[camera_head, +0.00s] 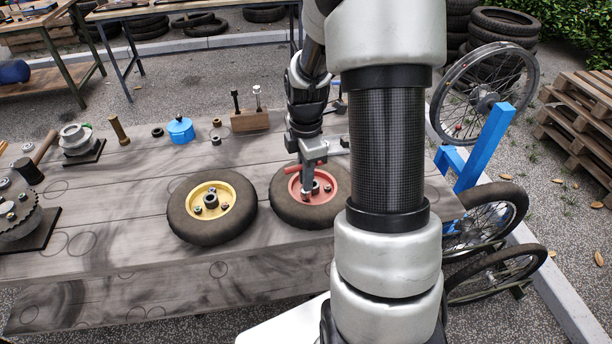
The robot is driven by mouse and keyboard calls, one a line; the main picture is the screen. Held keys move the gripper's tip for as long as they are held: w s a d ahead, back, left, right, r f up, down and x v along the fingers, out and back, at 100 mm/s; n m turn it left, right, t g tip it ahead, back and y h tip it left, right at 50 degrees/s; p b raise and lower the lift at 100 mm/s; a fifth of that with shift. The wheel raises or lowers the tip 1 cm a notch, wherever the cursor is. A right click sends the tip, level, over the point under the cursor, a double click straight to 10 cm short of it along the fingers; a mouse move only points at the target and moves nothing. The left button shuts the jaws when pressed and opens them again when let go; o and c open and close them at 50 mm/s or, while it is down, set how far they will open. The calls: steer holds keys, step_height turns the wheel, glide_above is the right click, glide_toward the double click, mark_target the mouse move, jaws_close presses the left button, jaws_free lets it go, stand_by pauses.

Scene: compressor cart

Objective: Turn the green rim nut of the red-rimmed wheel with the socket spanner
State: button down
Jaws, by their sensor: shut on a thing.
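The red-rimmed wheel (283,212) lies flat on the grey wooden bench, partly behind my arm. My gripper (306,162) is directly above its rim, pointing down. It is shut on the socket spanner (293,169), whose red crossbar shows at the jaws. The spanner's lower end reaches down to the rim, beside the dark hub. I cannot tell whether the socket sits over a nut. The green rim nut cannot be made out; the spanner or gripper may hide it.
A yellow-rimmed wheel (182,225) lies close on the left. Behind stand a wooden block (250,121) with upright tools and a blue pot (180,130). A blue stand (487,145) rises at the bench's right end.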

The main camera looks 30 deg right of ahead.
steer(key=shift+f+b, duration=0.6)
steer(key=shift+f, duration=0.4)
